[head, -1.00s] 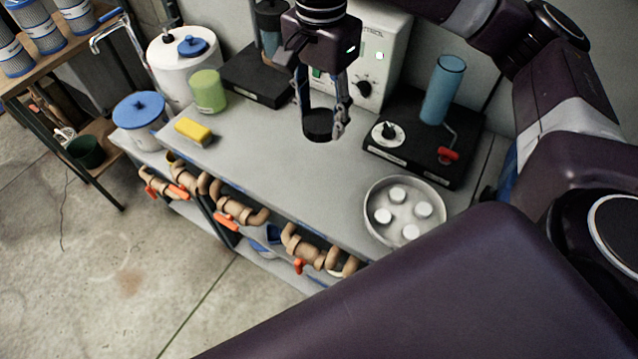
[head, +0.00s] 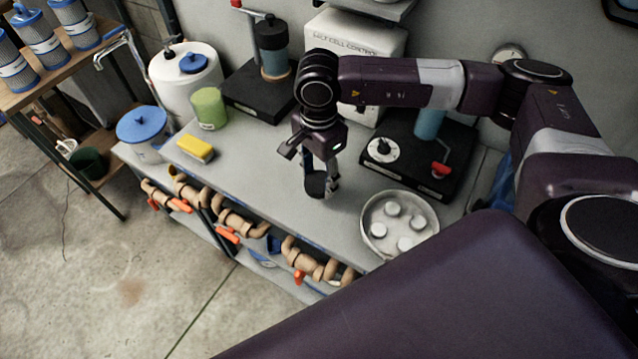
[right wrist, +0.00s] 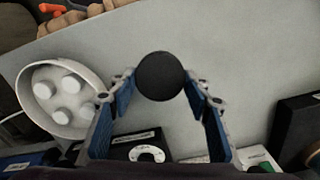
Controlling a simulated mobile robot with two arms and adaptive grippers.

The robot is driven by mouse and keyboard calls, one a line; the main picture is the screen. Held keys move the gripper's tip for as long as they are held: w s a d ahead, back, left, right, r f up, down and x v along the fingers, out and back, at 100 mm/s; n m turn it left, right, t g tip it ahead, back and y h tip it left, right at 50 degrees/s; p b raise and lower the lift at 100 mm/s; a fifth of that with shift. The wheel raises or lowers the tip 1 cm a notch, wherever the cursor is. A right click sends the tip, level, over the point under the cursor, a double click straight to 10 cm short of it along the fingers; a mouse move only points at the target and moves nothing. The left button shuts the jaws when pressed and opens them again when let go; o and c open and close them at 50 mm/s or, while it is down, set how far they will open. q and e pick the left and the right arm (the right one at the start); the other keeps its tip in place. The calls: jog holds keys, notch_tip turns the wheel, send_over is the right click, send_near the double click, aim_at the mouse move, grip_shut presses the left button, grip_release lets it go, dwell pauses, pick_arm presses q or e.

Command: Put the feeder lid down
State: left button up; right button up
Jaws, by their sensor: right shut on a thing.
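The black round feeder lid (head: 316,184) is held between the fingertips of my right gripper (head: 320,180), low over the grey bench top. It also shows in the right wrist view as a dark disc (right wrist: 160,76) between the two blue-padded fingers. I cannot tell whether it touches the bench. The blue see-through feeder (head: 428,124) stands on a black base at the right, partly hidden behind my right arm. My left gripper is not in view.
A round tray (head: 368,236) with several white tablets is right of the gripper. A yellow sponge (head: 196,148), green cup (head: 209,108) and blue-lidded tub (head: 143,126) are at the left. The bench top (head: 262,165) between sponge and gripper is clear.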

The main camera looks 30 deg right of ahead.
aim_at(319, 181)
notch_tip(319, 181, down, 4)
jog(key=shift+f+p, duration=0.1)
jog(key=shift+p, duration=0.5)
jog(key=shift+f, duration=0.15)
jog(key=shift+f+b, duration=0.2)
jog(key=shift+b, duration=0.1)
jog(key=o, duration=1.3)
jog(key=shift+r, duration=0.1)
jog(key=shift+c, duration=0.2)
jog(key=shift+r, duration=0.1)
